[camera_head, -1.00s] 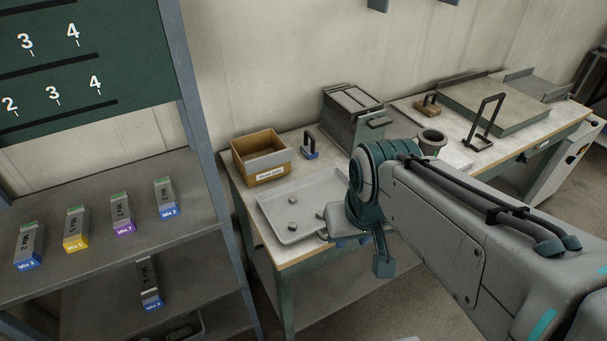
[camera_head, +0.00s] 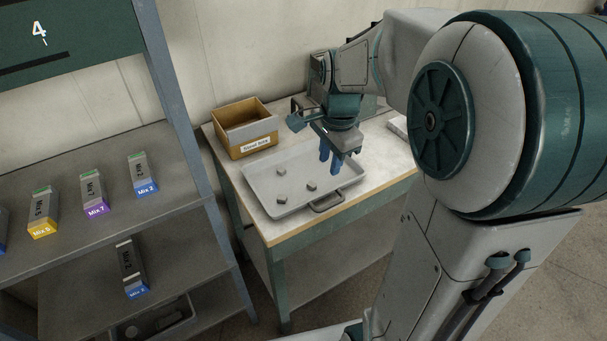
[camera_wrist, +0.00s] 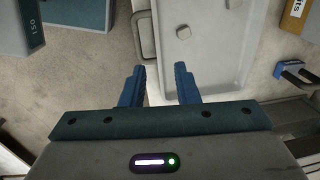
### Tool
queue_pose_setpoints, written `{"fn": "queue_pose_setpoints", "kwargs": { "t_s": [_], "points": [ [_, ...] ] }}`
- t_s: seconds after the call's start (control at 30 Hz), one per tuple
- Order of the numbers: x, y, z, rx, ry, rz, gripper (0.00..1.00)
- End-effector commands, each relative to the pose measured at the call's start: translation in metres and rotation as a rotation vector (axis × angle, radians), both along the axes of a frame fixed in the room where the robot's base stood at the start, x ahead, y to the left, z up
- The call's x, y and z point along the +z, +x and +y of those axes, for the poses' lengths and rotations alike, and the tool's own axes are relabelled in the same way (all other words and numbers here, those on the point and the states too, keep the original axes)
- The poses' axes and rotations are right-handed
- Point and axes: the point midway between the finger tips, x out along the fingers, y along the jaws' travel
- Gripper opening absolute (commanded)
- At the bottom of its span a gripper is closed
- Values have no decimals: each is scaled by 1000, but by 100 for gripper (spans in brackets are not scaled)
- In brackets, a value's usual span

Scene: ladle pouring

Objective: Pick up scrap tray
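The scrap tray (camera_head: 262,180) is a shallow grey tray lying flat on the table, with several small metal pieces in it. Its dark handle (camera_head: 327,202) sticks out at the near edge. The tray (camera_wrist: 209,75) also fills the upper middle of the wrist view, with the handle (camera_wrist: 141,38) at its left side. My gripper (camera_head: 330,168) points down above the tray's right part, apart from the handle. In the wrist view its two blue fingers (camera_wrist: 160,84) are spread with nothing between them.
A cardboard box (camera_head: 246,136) with a label stands behind the tray. The shelf rack (camera_head: 150,215) at the left holds several labelled mix boxes, such as the purple-ended one (camera_head: 94,194). The table's front edge (camera_head: 300,238) lies close to the tray.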

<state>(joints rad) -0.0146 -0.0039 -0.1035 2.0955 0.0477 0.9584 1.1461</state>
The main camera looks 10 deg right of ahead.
Motion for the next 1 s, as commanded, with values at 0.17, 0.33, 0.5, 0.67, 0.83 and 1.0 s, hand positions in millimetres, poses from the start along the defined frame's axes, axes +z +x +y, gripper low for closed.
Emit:
{"fn": "queue_pose_setpoints", "kwargs": {
  "t_s": [0.17, 0.33, 0.5, 0.67, 0.83, 1.0],
  "points": [
    [-38, 2, 1, 1, -1, 5, 28],
    [-60, 5, 2, 3, 0, 3, 28],
    [-70, 5, 2, 4, -1, 4, 28],
    [-94, 7, 2, 2, 0, 5, 28],
    [-113, 9, 2, 3, 0, 3, 28],
    [-116, 10, 2, 4, -1, 0, 28]
  ]
}}
